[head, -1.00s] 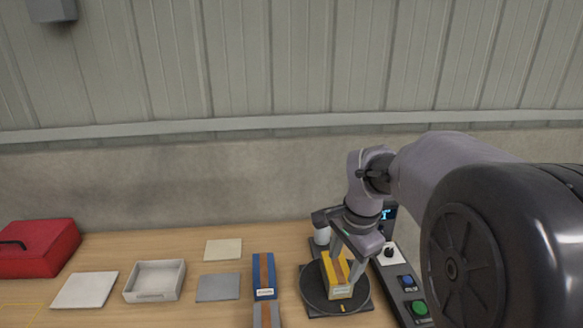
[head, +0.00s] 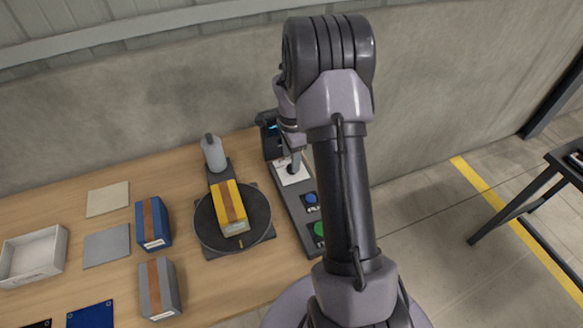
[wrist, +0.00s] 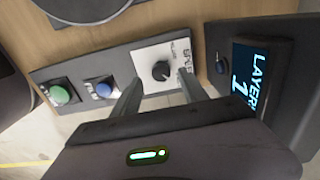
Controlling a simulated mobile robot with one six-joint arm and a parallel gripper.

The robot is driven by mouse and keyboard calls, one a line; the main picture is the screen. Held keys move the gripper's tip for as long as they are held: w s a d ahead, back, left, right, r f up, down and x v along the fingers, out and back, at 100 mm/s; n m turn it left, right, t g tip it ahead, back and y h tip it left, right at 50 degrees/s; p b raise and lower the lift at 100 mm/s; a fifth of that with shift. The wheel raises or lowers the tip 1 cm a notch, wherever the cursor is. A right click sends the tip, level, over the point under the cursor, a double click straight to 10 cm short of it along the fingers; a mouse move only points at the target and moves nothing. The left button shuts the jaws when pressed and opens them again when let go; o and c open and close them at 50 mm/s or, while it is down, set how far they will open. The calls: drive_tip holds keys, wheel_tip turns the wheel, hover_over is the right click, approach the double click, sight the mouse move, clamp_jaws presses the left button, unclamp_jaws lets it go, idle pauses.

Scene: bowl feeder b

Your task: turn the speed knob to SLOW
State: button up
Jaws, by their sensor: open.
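The speed knob (wrist: 162,70) is a small black dial on a white plate (wrist: 150,55) of the dark control panel. A pale pointer mark shows on it; the plate's lettering is seen at an angle and is hard to read. My gripper (wrist: 159,77) is open, with one finger on each side of the knob in the wrist view. I cannot tell whether the fingers touch it. In the head view the white plate (head: 285,178) is partly covered by my gripper (head: 294,164).
Green (head: 319,229) and blue (head: 311,198) buttons share the panel. A yellow box (head: 232,218) lies on a round turntable (head: 258,208) to the left. A grey bottle (head: 213,153), blue box (head: 153,222) and grey box (head: 160,288) stand nearby.

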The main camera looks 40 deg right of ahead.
wheel_tip(320, 180, down, 4)
drive_tip(key=shift+d+r+b, duration=0.1)
drive_tip(key=shift+r+b, duration=0.15)
drive_tip(key=shift+b, duration=0.05)
clamp_jaws()
